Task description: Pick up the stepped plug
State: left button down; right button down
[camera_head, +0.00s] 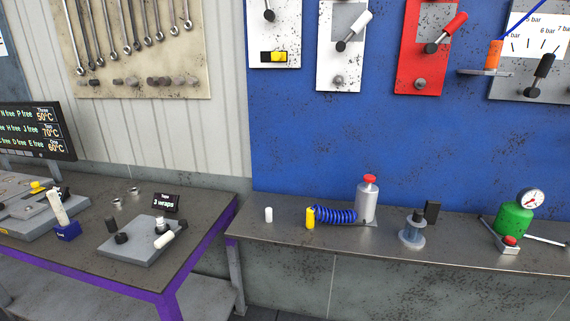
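I cannot tell for sure which thing is the stepped plug. A small white cylinder (268,215) stands upright on the left part of the right-hand bench. A yellow cylinder (310,218) stands near it, by a blue coiled hose (336,215). On the left table, a grey plate (143,251) bears small dark knob-like parts (121,238) and a white-ended part (163,239). Neither of my grippers shows in the head view.
The left table (207,215) has a purple frame, and a gap separates it from the right-hand bench (285,233). Lever panels hang on the blue wall (300,130).

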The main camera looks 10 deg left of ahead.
aim_at(162, 224)
jog(key=u, duration=1.7)
